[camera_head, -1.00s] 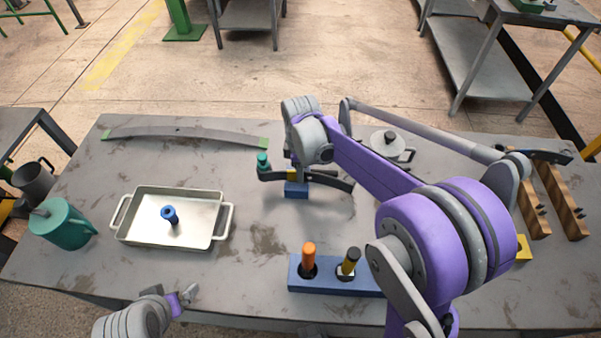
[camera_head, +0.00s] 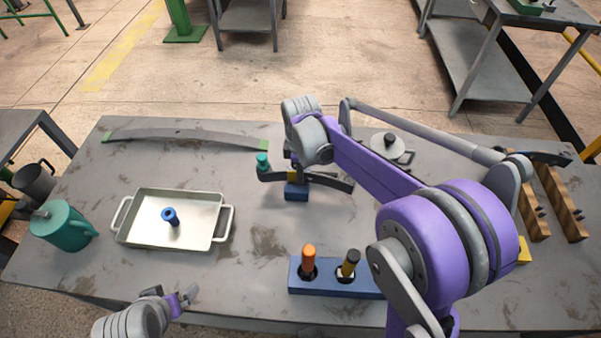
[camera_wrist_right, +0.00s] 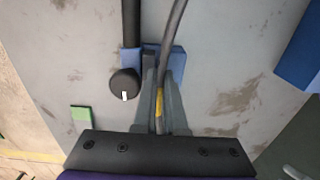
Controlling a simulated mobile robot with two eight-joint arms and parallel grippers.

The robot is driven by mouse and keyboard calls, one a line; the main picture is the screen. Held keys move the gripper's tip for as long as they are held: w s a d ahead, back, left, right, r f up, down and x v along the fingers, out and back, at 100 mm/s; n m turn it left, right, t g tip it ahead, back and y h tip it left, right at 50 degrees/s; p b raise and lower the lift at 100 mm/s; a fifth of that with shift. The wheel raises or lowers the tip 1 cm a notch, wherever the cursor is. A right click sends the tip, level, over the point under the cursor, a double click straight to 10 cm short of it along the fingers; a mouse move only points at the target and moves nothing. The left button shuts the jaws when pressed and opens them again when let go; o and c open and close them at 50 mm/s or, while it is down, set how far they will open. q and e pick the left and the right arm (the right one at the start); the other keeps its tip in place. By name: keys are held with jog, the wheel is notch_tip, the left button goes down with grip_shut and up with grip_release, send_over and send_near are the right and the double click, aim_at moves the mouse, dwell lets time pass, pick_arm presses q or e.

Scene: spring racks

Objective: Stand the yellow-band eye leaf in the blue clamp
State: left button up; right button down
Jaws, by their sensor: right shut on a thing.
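The yellow-band eye leaf (camera_head: 335,183) is a dark, slightly curved strip lying roughly level at the blue clamp (camera_head: 296,193). Its yellow band (camera_wrist_right: 159,102) shows between the fingers in the right wrist view. My right gripper (camera_wrist_right: 165,75) is shut on the leaf, with its fingertips over the clamp's blue body (camera_wrist_right: 179,62). A dark bar (camera_wrist_right: 131,25) and a round dark knob (camera_wrist_right: 125,84) sit beside the leaf there. The fingers hide how far the leaf is seated. My left gripper (camera_head: 183,299) is empty at the front edge, its fingers apart.
A blue holder (camera_head: 310,283) with orange and yellow-black handles stands nearer. A long leaf (camera_head: 190,135) lies behind. A teal-topped piece (camera_head: 263,160) shows at the held leaf's left end.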

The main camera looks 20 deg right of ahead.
pick_arm(q)
jog(key=shift+s+f+b, duration=0.1)
jog(key=shift+f+b, duration=0.2)
jog(key=shift+f, duration=0.15)
pick_arm(e)
jog(key=shift+f, duration=0.45)
dwell(0.5)
pick_arm(q)
jog(key=shift+f, duration=0.15)
pick_arm(e)
jog(key=shift+f, duration=0.25)
pick_arm(q)
jog(key=shift+s, duration=0.1)
pick_arm(e)
jog(key=c, duration=0.9)
grip_release()
jog(key=shift+r, duration=0.1)
jog(key=o, duration=0.7)
jog(key=shift+o, duration=0.2)
jog(key=shift+r, duration=0.1)
